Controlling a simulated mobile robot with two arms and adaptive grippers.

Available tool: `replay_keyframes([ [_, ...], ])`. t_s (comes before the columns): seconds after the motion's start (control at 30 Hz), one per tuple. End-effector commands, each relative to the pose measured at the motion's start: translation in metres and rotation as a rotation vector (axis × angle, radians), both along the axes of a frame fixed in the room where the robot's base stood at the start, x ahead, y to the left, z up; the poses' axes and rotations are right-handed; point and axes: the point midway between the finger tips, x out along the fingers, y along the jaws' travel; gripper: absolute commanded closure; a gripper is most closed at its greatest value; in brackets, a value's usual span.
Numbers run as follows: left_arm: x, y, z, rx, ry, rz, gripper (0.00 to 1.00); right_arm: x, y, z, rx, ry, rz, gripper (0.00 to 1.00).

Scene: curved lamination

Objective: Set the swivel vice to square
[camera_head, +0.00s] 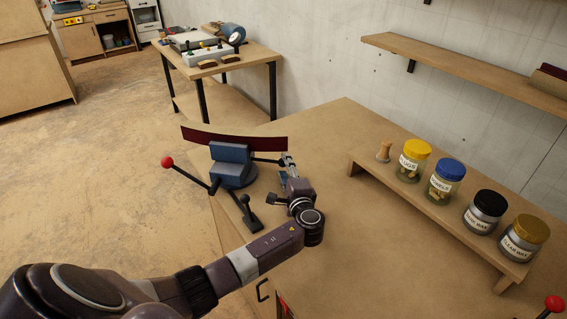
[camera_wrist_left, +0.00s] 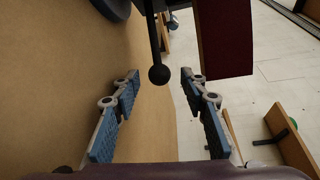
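The swivel vice (camera_head: 232,165) is blue and stands near the left corner of the workbench. A curved dark red strip (camera_head: 235,140) lies across its top and also shows in the left wrist view (camera_wrist_left: 224,38). A rod with a red ball (camera_head: 168,162) sticks out left. A black lever (camera_head: 268,161) sticks out right. My left gripper (camera_head: 288,161) is beside the vice, by this lever's end. In the left wrist view my left gripper (camera_wrist_left: 160,82) is open, with a black ball-ended lever (camera_wrist_left: 158,74) between and just ahead of its fingertips; contact cannot be told. My right gripper is out of view.
A raised wooden stand on the right of the workbench (camera_head: 340,230) holds several lidded jars, including a yellow-lidded jar (camera_head: 414,160). A wall shelf (camera_head: 450,62) hangs above. Another red ball (camera_head: 555,303) shows at lower right. The bench middle is clear.

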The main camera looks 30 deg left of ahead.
Motion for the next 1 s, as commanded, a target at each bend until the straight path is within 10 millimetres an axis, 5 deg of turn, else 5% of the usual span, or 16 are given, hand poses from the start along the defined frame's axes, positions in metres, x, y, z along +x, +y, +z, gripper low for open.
replay_keyframes([
  [0.23, 0.020, 0.021, -0.003, 0.001, 0.001, 0.001, 0.60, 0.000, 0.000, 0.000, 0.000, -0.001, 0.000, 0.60],
  [0.63, 0.024, 0.025, -0.004, -0.002, 0.000, -0.001, 0.61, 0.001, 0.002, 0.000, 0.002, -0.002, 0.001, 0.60],
  [1.0, 0.024, 0.025, -0.004, -0.001, 0.000, 0.000, 1.00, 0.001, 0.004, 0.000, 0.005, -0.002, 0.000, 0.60],
])
